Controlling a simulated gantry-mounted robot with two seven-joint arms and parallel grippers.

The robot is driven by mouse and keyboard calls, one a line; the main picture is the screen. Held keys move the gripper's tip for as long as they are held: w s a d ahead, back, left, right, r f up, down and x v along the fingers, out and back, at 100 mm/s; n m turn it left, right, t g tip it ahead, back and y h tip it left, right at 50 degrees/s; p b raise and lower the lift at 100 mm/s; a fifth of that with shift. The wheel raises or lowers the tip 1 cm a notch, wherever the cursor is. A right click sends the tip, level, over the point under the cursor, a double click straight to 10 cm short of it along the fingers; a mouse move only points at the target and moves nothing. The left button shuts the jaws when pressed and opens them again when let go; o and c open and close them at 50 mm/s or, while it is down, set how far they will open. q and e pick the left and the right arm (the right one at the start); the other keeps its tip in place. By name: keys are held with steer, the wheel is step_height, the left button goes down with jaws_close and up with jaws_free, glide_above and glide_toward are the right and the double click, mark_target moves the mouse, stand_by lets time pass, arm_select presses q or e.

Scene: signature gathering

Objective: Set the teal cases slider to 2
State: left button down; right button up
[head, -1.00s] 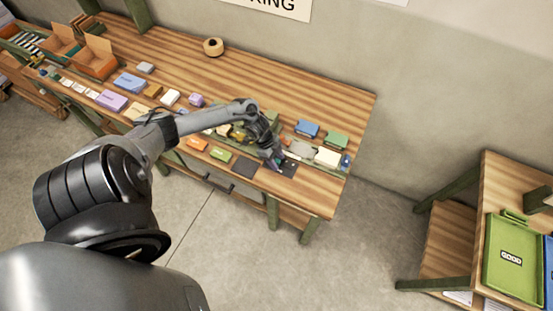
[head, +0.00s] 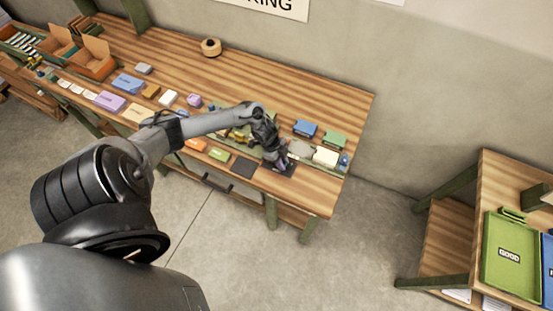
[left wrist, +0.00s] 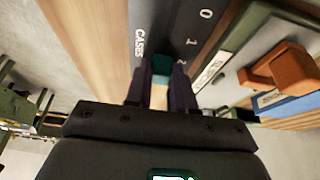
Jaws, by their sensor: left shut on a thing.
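The cases slider board is a dark panel (left wrist: 172,25) marked "CASES", with 0, 1 and a partly hidden mark below 1 in the left wrist view. Its teal slider (left wrist: 161,64) sits between the tips of my left gripper (left wrist: 160,88), which is shut on it. The slider is about level with the mark below 1, which looks like 2. In the head view my left gripper (head: 281,160) is over the dark panel (head: 290,171) near the bench's front right edge and covers the slider. My right gripper is in neither view.
A dark flat pad (head: 243,167) and a green box (head: 219,155) lie left of the panel. A white box (head: 326,156) lies to the right. In the left wrist view an orange bracket-like piece (left wrist: 282,68) stands nearby. Floor is clear in front.

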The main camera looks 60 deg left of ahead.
arm_select(q)
steer(key=c, duration=1)
jaws_free()
steer(key=shift+o, duration=0.2)
steer(key=v, duration=1.1)
steer(key=shift+p, duration=0.3)
steer(key=shift+s+f, duration=0.1)
steer(key=shift+s, duration=0.05)
